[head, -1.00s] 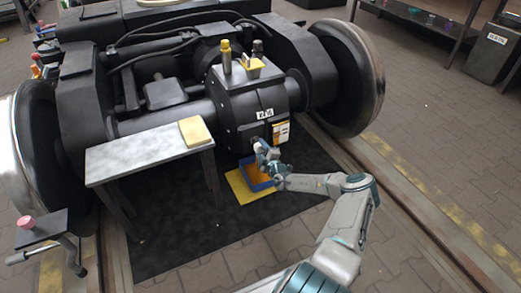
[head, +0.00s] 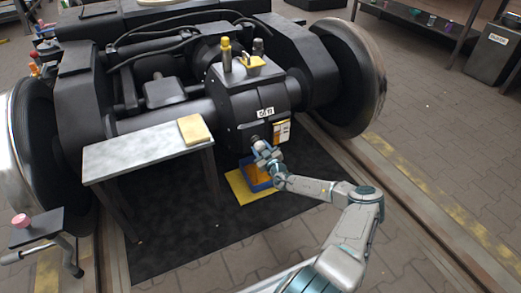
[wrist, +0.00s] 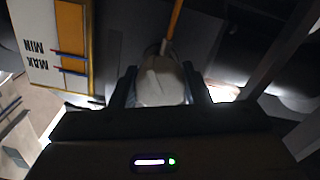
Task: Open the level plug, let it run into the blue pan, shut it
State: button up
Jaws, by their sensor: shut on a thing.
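The black gearbox housing (head: 240,110) stands between the wheels. In the wrist view, my gripper (wrist: 163,72) is shut on the pale level plug (wrist: 160,85), a finger on either side. In the head view, my gripper (head: 266,152) is just in front of the round level port (head: 255,139), with the plug apparently out of it. An orange stream (wrist: 174,22) runs from the port; the wrist picture is upside down, so it falls. The blue pan (head: 264,187) stands below, with orange inside, partly hidden by my gripper.
A MIN/MAX card (wrist: 56,50) is on the housing beside the port; it also shows in the head view (head: 283,131). The pan rests on a yellow sheet (head: 238,186) on a black mat (head: 190,240).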

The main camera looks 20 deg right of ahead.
jog(key=shift+a+m, duration=0.1)
jog(key=shift+m, duration=0.3)
jog(key=o, duration=1)
jog(key=s+p, duration=0.1)
jog(key=s, duration=0.3)
jog(key=s+p, duration=0.2)
jog(key=s, duration=0.3)
jog(key=s+p, duration=0.2)
jog(key=s, duration=0.3)
jog(key=shift+d, duration=0.25)
jog(key=shift+w, duration=0.1)
